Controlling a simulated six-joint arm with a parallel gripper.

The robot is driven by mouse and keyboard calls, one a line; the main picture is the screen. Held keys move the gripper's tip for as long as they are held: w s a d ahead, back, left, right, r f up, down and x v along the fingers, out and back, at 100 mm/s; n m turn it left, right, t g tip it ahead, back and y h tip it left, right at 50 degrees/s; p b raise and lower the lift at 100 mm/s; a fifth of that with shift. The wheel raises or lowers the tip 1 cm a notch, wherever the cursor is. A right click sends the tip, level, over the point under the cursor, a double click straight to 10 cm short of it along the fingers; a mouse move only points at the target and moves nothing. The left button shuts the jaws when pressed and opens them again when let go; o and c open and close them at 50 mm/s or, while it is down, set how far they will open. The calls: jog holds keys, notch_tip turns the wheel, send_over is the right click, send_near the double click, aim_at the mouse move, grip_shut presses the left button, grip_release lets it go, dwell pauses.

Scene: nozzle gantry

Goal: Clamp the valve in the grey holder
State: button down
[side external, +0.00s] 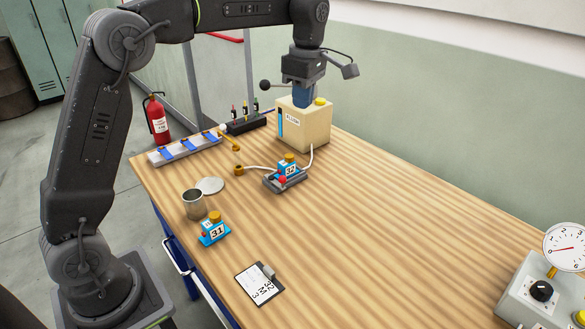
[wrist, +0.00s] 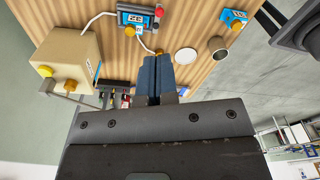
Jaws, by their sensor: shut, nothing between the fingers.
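A blue valve (side external: 289,168), marked 32 and with a yellow-brass cap, sits in the low grey holder (side external: 272,183) near the middle of the table. A red knob (side external: 282,180) shows at the holder's front. In the wrist view, the valve (wrist: 132,18), the holder (wrist: 122,4) and the red knob (wrist: 158,12) are at the top. Whether the holder's clamp is closed cannot be told. My gripper (side external: 303,103) is shut and empty, pointing down by the cream box, beyond and above the holder. Its blue fingers (wrist: 155,59) are together in the wrist view.
The cream box (side external: 310,132) stands behind the holder, with a white hose. A second blue valve marked 31 (side external: 214,232), a metal cup (side external: 193,206), a round lid (side external: 210,185) and a clipboard (side external: 258,284) lie nearer. A gauge unit (side external: 540,290) stands right. The table's centre right is clear.

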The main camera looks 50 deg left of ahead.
jog(key=w+a+f+n+g, duration=0.3)
jog(key=w+f+n, duration=0.5)
jog(key=f+n, duration=0.3)
jog(key=shift+a+f+n, duration=0.15)
jog(key=shift+a+n, duration=0.15)
jog(key=shift+a, duration=0.05)
jog(key=shift+f, duration=0.1)
jog(key=x, duration=0.9)
jog(key=shift+s+f, duration=0.15)
jog(key=shift+f, duration=0.2)
jog(key=shift+s+a+f, duration=0.15)
jog(key=shift+s+f, duration=0.05)
jog(key=shift+s, duration=0.7)
jog(key=shift+s+a+f, duration=0.2)
jog(key=shift+s, duration=0.75)
jog(key=shift+s+d+m, duration=0.1)
jog(key=shift+s+m, duration=0.1)
jog(key=shift+m, duration=0.6)
